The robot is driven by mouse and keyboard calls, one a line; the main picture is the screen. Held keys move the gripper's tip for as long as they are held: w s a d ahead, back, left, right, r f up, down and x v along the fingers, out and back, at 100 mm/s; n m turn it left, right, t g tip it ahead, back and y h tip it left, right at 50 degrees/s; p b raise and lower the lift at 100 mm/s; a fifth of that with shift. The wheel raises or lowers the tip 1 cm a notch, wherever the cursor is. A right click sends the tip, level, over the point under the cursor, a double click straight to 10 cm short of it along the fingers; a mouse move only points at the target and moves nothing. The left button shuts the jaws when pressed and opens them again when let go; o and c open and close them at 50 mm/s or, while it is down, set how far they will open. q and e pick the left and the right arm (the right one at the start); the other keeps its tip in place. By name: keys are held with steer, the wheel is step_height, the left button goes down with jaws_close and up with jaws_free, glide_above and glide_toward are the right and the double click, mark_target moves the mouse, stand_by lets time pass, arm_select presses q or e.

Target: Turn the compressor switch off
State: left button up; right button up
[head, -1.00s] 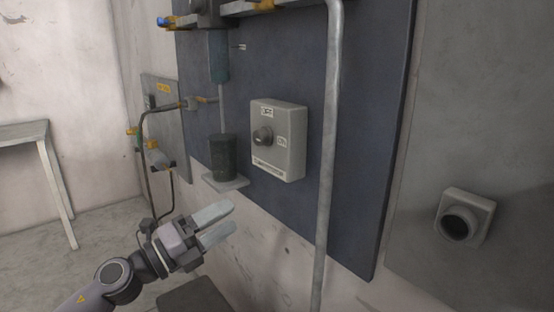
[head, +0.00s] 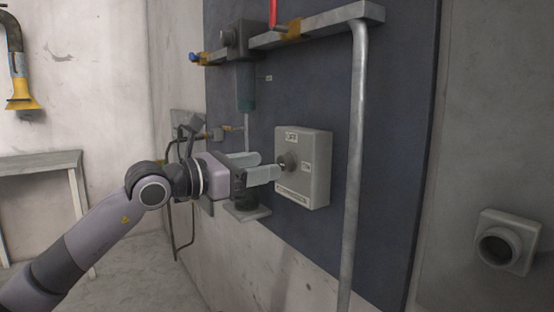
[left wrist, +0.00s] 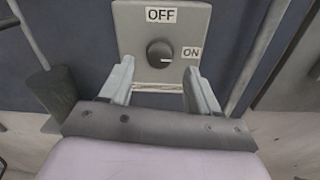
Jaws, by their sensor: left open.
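The compressor switch is a light grey box (head: 313,180) on the dark blue wall panel, with a round dark knob (head: 288,162). In the left wrist view the knob (left wrist: 159,53) has a white mark pointing right, toward the ON label (left wrist: 191,53). The OFF label (left wrist: 161,15) is above the knob. My left gripper (head: 270,168) is open, its fingertips just short of the knob in the head view. In the left wrist view its fingers stand on either side below the knob, with nothing between them. My right gripper is not in view.
A vertical grey pipe (head: 355,160) runs just right of the switch box. A dark cylinder on a small shelf (head: 247,214) is behind and below my left gripper. A horizontal rail (head: 310,27) with valves is above. A grey socket (head: 508,242) is at far right.

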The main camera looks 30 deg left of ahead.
mark_target(285, 162)
arm_select(q)
steer(key=shift+p+x, duration=0.65)
steer(key=shift+x, duration=1.6)
steer(key=shift+c, duration=0.2)
steer(key=c, duration=1)
